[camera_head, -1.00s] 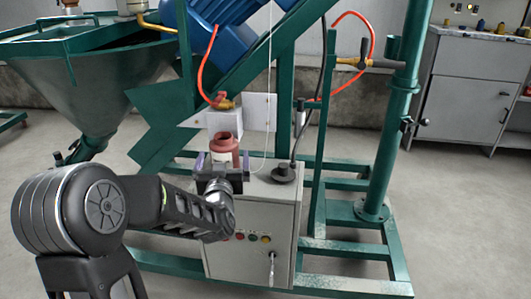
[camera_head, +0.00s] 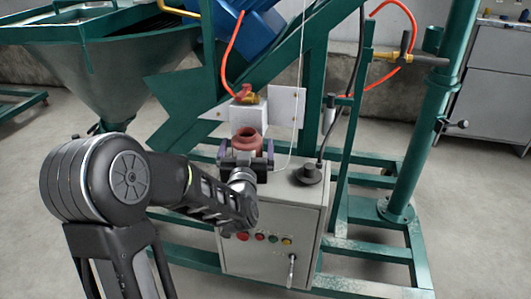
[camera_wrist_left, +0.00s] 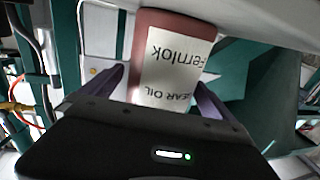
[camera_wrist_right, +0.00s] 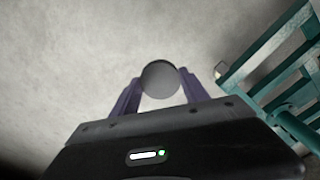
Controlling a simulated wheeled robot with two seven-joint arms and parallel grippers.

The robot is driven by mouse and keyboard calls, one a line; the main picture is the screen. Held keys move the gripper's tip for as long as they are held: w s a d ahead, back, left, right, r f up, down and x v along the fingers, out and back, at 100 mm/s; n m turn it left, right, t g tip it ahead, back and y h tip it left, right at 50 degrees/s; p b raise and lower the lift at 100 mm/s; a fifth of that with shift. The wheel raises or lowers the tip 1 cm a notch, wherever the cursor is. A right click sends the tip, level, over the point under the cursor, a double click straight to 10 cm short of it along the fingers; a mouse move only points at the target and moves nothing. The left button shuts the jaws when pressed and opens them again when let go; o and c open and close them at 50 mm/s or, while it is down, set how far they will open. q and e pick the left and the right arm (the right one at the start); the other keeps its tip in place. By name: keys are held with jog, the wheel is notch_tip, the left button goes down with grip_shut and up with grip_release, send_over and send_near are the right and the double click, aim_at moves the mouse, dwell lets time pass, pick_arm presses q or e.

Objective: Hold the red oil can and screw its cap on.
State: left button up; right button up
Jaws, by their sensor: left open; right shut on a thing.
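The red oil can (camera_head: 247,137) stands upright on the grey control cabinet, its open neck facing up with no cap on it. My left gripper (camera_head: 246,155) is open with one finger on each side of the can. The left wrist view shows the can (camera_wrist_left: 143,35) with its white label, upside down there, between the spread purple fingers of the left gripper (camera_wrist_left: 160,80). My right gripper (camera_wrist_right: 160,84) is shut on a round grey cap (camera_wrist_right: 160,76), seen in the right wrist view against bare floor. The right arm is not in the head view.
Green frame posts (camera_head: 425,130) and a thin hanging cord stand close by. A green hopper (camera_head: 125,75) is at the left. Open floor lies in front.

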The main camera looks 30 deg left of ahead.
pick_arm(q)
jog(key=c, duration=1.8)
jog(key=shift+o, duration=0.2)
jog(key=shift+r, duration=0.2)
pick_arm(e)
jog(key=shift+s+d, duration=0.1)
